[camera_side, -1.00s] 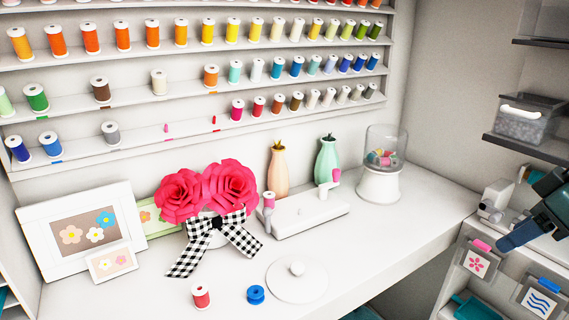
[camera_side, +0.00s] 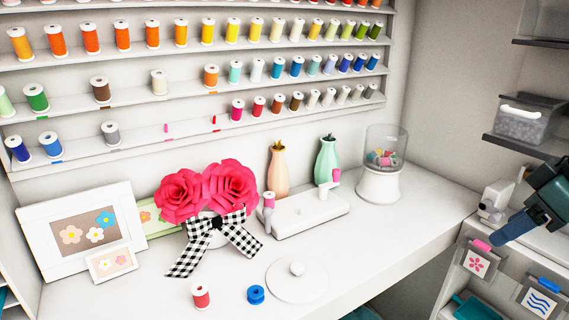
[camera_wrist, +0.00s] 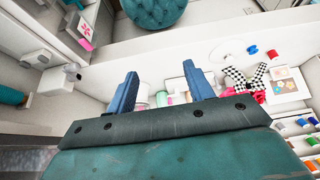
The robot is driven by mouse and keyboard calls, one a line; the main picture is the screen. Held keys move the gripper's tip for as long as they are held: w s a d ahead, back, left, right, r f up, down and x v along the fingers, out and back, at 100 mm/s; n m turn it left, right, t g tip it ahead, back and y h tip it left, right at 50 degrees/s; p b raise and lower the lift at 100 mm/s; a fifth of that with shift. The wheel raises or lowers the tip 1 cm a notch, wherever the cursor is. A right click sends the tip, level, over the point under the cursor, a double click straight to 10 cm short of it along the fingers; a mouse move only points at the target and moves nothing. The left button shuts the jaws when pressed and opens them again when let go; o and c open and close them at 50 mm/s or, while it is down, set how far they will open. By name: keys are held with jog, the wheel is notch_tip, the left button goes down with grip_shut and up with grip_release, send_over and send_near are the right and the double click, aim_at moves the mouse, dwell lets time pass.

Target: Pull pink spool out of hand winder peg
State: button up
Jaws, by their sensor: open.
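The hand winder (camera_side: 312,212) is a long white block on the white desk, with a crank on its right part. The pink spool (camera_side: 269,200) sits upright on the peg at its left end; the peg is hidden. My gripper (camera_side: 498,242) is at the far right of the side view, well away from the winder, above the lower counter. In the wrist view my gripper (camera_wrist: 160,70) has its two blue fingers apart with nothing held between them.
A vase with pink paper flowers (camera_side: 205,190) stands left of the winder. Two bottle vases (camera_side: 327,160) stand behind it, and a domed jar (camera_side: 380,186) to its right. A red spool (camera_side: 201,296) and a blue bobbin (camera_side: 256,295) are in front. The desk's right part is clear.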

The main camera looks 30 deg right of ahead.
jog(key=w+a+r+n+y, duration=0.1)
jog(key=w+a+r+n, duration=0.25)
jog(key=w, duration=0.75)
jog(key=w+a+r+n+y, duration=0.2)
jog(key=w+a+r, duration=0.15)
jog(key=w, duration=0.65)
jog(key=w+a+f+n+g, duration=0.1)
jog(key=w+a+f+n, duration=0.15)
jog(key=w, duration=0.75)
jog(key=n+g+y, duration=0.1)
jog(key=n+y, duration=0.1)
jog(key=n, duration=0.1)
send_near(269, 196)
notch_tip(269, 196, up, 3)
jog(key=d, duration=0.2)
jog(key=shift+a+f, duration=0.1)
jog(key=shift+f, duration=0.05)
jog(key=shift+x, duration=6.75)
jog(key=shift+s+f, duration=0.1)
